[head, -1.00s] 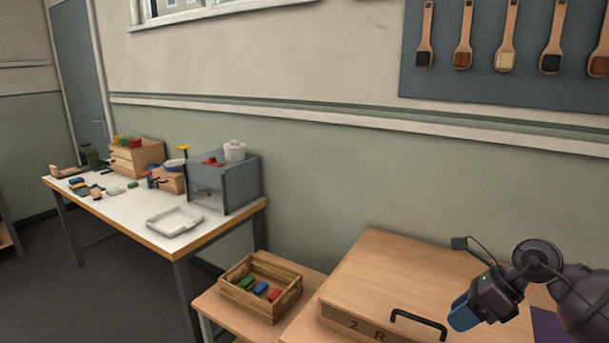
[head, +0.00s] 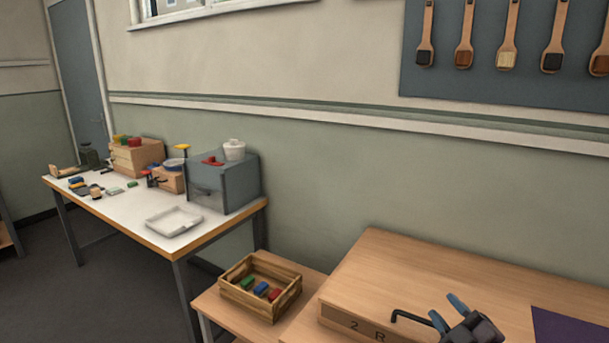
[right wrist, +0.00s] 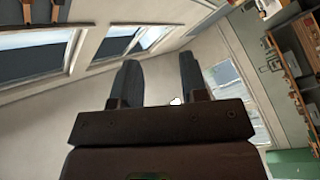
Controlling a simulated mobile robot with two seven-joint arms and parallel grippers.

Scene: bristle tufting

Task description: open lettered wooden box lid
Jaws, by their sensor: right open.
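The wooden box (head: 400,275) stands at the lower right of the head view, its wide flat lid shut. Its front face carries the marks "2 R", and a black bar handle (head: 412,318) sticks out at the front. My right gripper (head: 448,311) is open at the handle's right end, its blue fingers apart. It covers that end of the handle, and I cannot tell whether it touches. In the right wrist view the two dark fingers (right wrist: 158,80) are spread with nothing between them. My left gripper is not in view.
A slatted crate (head: 232,291) with coloured blocks stands left of the box. A purple sheet (head: 570,328) lies at the right. A white worktable (head: 130,206) with tools and a grey cabinet stands further left. Brushes hang on a wall board (head: 480,84).

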